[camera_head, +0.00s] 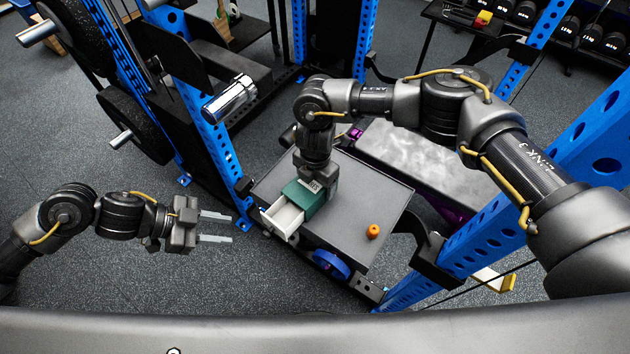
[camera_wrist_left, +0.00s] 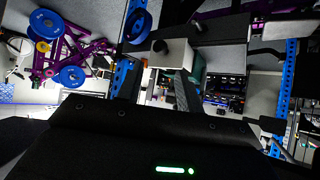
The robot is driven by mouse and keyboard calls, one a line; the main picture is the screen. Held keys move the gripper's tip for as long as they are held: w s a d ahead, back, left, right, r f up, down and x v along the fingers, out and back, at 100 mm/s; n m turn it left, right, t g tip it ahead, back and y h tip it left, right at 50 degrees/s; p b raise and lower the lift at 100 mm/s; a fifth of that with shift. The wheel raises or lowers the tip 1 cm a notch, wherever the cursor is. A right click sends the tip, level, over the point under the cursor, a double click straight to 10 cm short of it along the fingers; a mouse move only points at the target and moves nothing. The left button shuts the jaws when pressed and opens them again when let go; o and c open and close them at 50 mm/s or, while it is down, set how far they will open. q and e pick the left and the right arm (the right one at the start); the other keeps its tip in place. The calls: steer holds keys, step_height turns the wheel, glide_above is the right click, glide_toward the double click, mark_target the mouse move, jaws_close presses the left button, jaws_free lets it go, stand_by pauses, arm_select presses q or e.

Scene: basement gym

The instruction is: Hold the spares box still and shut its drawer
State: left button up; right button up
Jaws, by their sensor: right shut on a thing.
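The green spares box (camera_head: 312,199) sits on the dark grey platform top. Its light grey drawer (camera_head: 285,218) is pulled out toward the lower left. My right gripper (camera_head: 320,184) comes down on the box from above and is shut on it; its fingertips are mostly hidden by the wrist. My left gripper (camera_head: 216,228) is open and empty, off the platform to the left of the drawer, with a gap between them. In the left wrist view the drawer (camera_wrist_left: 173,54) shows as a pale block with a dark knob, with part of the green box (camera_wrist_left: 198,72) beside it.
The platform (camera_head: 384,205) carries a small orange object (camera_head: 373,231) to the right of the box. Blue rack uprights (camera_head: 208,125) stand behind left and at right (camera_head: 470,240). A grey bench pad (camera_head: 425,160) lies behind. Floor around my left gripper is clear.

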arm_select(q)
steer(key=shift+c, duration=0.2)
steer(key=c, duration=0.7)
steer(key=shift+n+g, duration=0.4)
steer(key=shift+n, duration=0.1)
steer(key=f, duration=0.1)
steer(key=s+a+f, duration=0.1)
steer(key=f, duration=0.3)
steer(key=shift+s+a, duration=0.25)
steer(key=shift+s, duration=0.15)
jaws_close()
steer(key=a+m+h, duration=0.2)
steer(key=m, duration=0.4)
steer(key=s+a+f+m+h, duration=0.1)
steer(key=m+h, duration=0.2)
steer(key=m, duration=0.4)
steer(key=a+m+h, duration=0.2)
steer(key=m, duration=0.4)
steer(key=shift+s+a+f+m, duration=0.15)
steer(key=shift+s+a+m, duration=0.15)
steer(key=shift+m, duration=0.1)
